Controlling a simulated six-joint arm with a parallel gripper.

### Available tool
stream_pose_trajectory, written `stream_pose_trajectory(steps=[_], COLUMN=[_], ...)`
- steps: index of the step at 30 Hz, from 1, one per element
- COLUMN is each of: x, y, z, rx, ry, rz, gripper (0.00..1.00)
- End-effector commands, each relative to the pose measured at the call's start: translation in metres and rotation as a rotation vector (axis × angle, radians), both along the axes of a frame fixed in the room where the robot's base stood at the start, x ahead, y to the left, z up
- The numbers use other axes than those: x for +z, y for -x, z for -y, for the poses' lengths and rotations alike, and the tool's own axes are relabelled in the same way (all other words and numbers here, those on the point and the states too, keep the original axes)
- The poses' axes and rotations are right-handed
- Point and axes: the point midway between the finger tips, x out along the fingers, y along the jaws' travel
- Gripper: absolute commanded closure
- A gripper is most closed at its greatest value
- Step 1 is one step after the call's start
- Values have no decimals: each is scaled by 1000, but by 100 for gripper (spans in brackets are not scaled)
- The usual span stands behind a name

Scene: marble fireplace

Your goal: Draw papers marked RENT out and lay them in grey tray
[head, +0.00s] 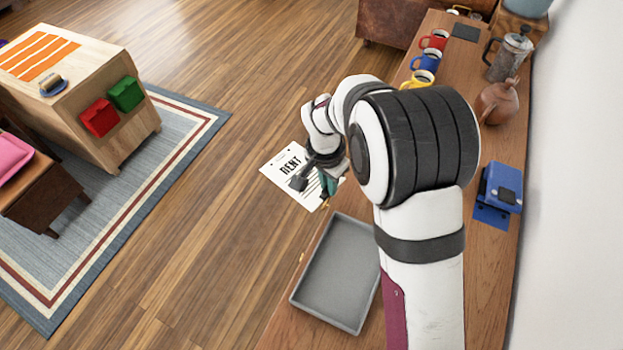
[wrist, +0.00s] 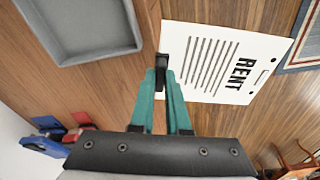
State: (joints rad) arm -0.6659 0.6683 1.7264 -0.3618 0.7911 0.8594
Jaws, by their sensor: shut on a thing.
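A white paper marked RENT (head: 285,168) shows at the left of my gripper in the head view, with its printed lines partly covered. My gripper (head: 325,178) is shut on the paper's edge. In the wrist view the teal fingers (wrist: 164,78) are closed at the left edge of the RENT paper (wrist: 255,65), which has two dark punched holes near its far edge. The grey tray (head: 338,270) sits on the wooden counter below my gripper in the head view, and its inside looks empty. The tray also shows at the top left of the wrist view (wrist: 85,50).
A blue hole punch (head: 500,187) stands on the counter (head: 450,215) near the wall. Red, blue and yellow mugs (head: 424,63), a brown jug (head: 498,100) and a French press (head: 509,55) stand farther back. Wooden floor (head: 210,220) is open at the left.

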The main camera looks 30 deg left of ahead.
Motion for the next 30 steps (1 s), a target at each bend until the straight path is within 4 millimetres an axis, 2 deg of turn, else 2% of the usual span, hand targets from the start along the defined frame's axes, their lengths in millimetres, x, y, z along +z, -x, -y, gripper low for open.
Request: stream_pose_trajectory(steps=[9, 15, 18, 21, 26, 30], x=[24, 33, 36, 37, 27, 8], y=[19, 36, 42, 46, 47, 48], z=[59, 88, 97, 101, 103, 102], rx=[994, 1537, 1717, 1817, 1853, 1852], ry=[-1, -2, 0, -1, -1, -2], rz=[2, 0, -1, -2, -3, -6], gripper=[100, 100, 100, 100, 100, 100])
